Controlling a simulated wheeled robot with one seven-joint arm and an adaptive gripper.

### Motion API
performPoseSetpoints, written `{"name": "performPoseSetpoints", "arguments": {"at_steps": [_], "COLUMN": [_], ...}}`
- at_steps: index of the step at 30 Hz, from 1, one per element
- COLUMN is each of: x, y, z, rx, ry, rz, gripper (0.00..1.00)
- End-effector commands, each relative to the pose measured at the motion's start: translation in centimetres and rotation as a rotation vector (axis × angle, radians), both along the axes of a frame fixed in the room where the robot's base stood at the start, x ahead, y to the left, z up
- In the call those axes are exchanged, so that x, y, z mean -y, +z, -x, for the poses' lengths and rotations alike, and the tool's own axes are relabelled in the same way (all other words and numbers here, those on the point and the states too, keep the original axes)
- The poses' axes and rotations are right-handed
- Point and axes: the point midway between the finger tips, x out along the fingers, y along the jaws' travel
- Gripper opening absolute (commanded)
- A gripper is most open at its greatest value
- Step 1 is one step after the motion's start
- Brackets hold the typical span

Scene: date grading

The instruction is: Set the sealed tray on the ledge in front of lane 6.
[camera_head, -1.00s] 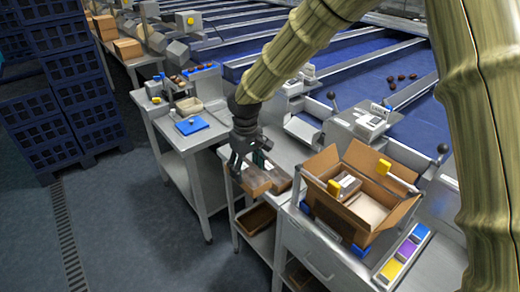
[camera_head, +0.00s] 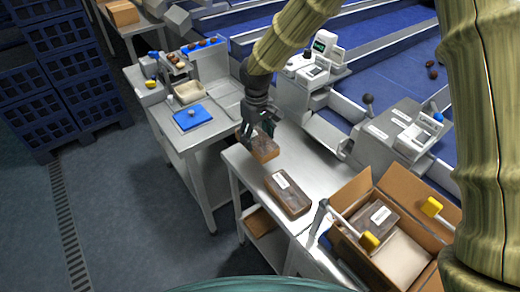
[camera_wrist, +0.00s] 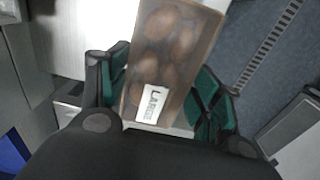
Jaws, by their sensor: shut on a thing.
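My gripper (camera_head: 257,130) is shut on a brown tray (camera_head: 264,149), held over the far left end of a steel bench (camera_head: 318,160). In the wrist view, the tray (camera_wrist: 165,60) lies between the green-padded fingers (camera_wrist: 160,95). Large brown dates show through its clear top, and its white label reads LARGE. Whether its underside touches the bench is unclear. A second labelled tray (camera_head: 288,196) lies on the bench, nearer the cardboard box. No lane number is readable, so I cannot tell which lane is 6.
An open cardboard box (camera_head: 352,193) with a packed tray (camera_head: 377,218) stands lower right. A scale with a screen (camera_head: 318,50) stands behind the bench. A separate left table holds a blue mat (camera_head: 193,118). Blue lanes (camera_head: 400,75) run behind. Stacked blue crates (camera_head: 60,90) stand at left.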

Motion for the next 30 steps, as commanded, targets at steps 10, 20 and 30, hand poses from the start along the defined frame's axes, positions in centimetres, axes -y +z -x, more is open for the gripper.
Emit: {"name": "performPoseSetpoints", "arguments": {"at_steps": [10,20,30], "x": [-0.2,-0.1,-0.1], "y": [-2.4,-5.8,-6.3], "z": [-0.2,-0.1,-0.2], "rx": [-0.001,-0.002,-0.001], "ry": [0.001,0.001,0.001], "rz": [0.0,0.0,-0.001], "gripper": [0.36,0.36,0.36]}}
